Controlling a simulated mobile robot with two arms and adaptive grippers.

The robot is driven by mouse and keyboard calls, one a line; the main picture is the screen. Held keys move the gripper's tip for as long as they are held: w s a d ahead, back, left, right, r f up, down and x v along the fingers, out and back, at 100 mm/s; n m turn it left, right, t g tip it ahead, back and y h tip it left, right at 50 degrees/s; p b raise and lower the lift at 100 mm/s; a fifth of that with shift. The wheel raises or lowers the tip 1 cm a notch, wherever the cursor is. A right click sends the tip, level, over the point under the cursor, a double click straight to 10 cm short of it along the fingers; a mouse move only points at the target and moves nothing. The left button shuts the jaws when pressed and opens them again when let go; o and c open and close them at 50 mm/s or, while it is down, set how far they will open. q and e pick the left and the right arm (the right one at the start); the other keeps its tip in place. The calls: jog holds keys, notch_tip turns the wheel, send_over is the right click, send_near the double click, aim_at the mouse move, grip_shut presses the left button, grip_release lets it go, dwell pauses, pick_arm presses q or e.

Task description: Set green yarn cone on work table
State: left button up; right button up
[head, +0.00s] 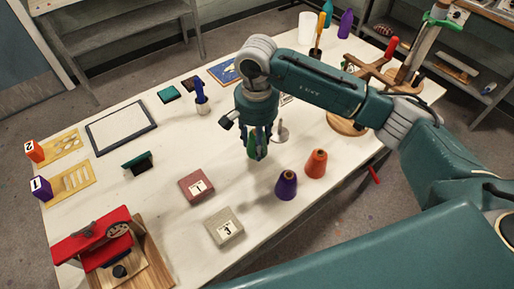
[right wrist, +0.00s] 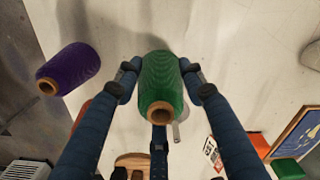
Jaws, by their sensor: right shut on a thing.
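The green yarn cone (head: 252,146) is between the fingers of my right gripper (head: 258,152), over the white work table (head: 175,232). In the right wrist view the green cone (right wrist: 160,82) is clasped by the blue fingers of my right gripper (right wrist: 160,72), its tan core end facing the camera. I cannot tell whether its far end touches the table. My left gripper is not in view.
A red box (head: 197,185) and grey box (head: 224,227) lie to the left. A wooden-based tool stand (head: 345,124) is at right.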

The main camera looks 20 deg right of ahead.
notch_tip(320, 180, down, 4)
jog(key=shift+s+r+p, duration=0.1)
jog(key=shift+r+p, duration=0.15)
jog(key=shift+p, duration=0.25)
jog(key=shift+f, duration=0.1)
jog(key=shift+f, duration=0.15)
jog(key=o, duration=1.2)
